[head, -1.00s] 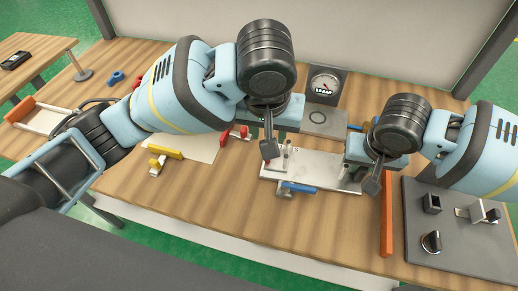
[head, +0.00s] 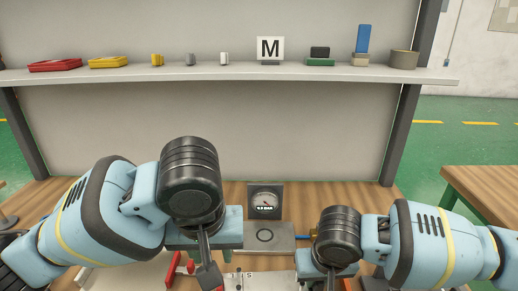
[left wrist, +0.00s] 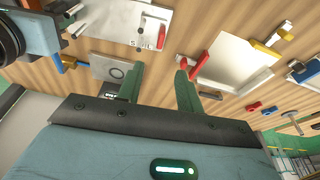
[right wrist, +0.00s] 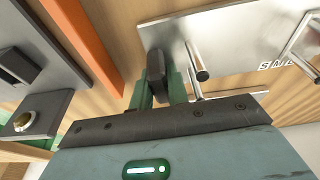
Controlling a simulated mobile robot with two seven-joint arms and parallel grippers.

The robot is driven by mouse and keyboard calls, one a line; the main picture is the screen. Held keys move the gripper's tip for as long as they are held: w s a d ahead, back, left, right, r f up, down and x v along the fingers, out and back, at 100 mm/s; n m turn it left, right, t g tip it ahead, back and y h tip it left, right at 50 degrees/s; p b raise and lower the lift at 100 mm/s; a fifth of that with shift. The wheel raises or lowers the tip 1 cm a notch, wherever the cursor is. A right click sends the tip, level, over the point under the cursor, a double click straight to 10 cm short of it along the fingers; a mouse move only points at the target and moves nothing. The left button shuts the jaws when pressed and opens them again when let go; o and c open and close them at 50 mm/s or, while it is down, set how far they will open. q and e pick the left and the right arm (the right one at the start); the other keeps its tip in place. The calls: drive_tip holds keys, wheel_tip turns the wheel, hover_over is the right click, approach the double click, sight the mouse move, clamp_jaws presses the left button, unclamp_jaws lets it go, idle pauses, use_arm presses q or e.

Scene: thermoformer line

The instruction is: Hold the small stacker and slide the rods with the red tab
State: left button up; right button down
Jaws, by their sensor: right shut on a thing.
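The small stacker is a pale metal plate (head: 262,278) with letters and upright rods, low in the head view. It fills the upper right of the right wrist view (right wrist: 235,40), with shiny rods (right wrist: 200,62). In the left wrist view the plate (left wrist: 108,28) lies at the top, with a red tab (left wrist: 161,38) by its lettering. My right gripper (right wrist: 160,85) is shut on a dark upright grip (right wrist: 155,66) at the plate's end. My left gripper (left wrist: 157,82) is open and empty, apart from the red tab.
A gauge (head: 265,201) on a grey base stands behind the stacker. A white board (left wrist: 232,62) with red and yellow handles lies to one side. An orange bar (right wrist: 88,42) and a dark panel (right wrist: 40,70) lie beside my right gripper. A shelf (head: 220,74) holds small parts.

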use_arm(q)
drive_tip(key=shift+w+v, duration=0.25)
drive_tip(key=shift+v, duration=0.7)
drive_tip(key=shift+w+v, duration=0.2)
drive_tip(key=shift+v, duration=0.75)
drive_tip(key=shift+w+v, duration=0.25)
drive_tip(key=shift+v, duration=0.65)
drive_tip(key=shift+a+r, duration=0.1)
drive_tip(key=shift+r, duration=0.1)
use_arm(e)
drive_tip(key=c, duration=1.3)
unclamp_jaws()
drive_tip(key=shift+r, duration=0.15)
drive_tip(key=v, duration=1.1)
drive_tip(key=shift+r, duration=0.4)
use_arm(q)
wheel_tip(320, 180, up, 16)
drive_tip(key=s+t+p, duration=0.2)
drive_tip(key=p, duration=0.5)
drive_tip(key=shift+p, duration=0.35)
use_arm(e)
drive_tip(key=v, duration=0.2)
drive_tip(key=w+v, duration=0.1)
drive_tip(key=v, duration=0.2)
drive_tip(key=w+v, duration=0.1)
drive_tip(key=v, duration=0.1)
drive_tip(key=shift+s+a+r, duration=0.1)
drive_tip(key=shift+s+r, duration=0.1)
drive_tip(key=shift+r, duration=0.35)
